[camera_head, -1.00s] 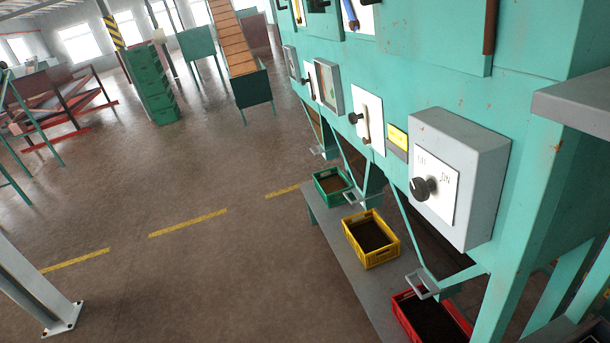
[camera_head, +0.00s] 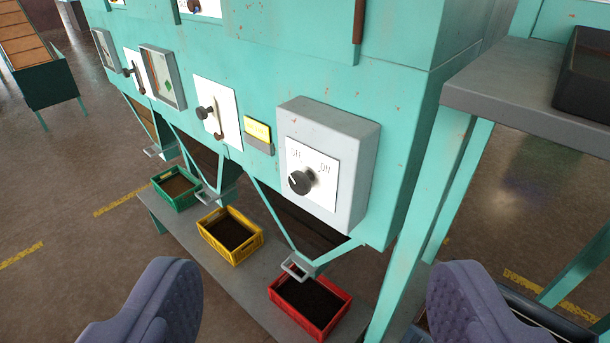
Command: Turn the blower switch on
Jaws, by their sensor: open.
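The blower switch (camera_head: 301,181) is a black rotary knob on a white plate marked OFF and ON. The plate is on the front of a grey box (camera_head: 357,150) fixed to the teal machine. A pale mark on the knob appears to point up and left, toward OFF. My gripper (camera_head: 313,305) shows as two purple-grey padded fingers at the bottom of the view. They are wide apart with nothing between them, below and short of the knob and not touching it.
Red (camera_head: 318,325), yellow (camera_head: 256,247) and green (camera_head: 157,178) crates stand on a low grey shelf below the machine. A grey side table (camera_head: 490,98) carries a dark tray at right. Other knobs and a yellow label (camera_head: 257,129) are left of the box.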

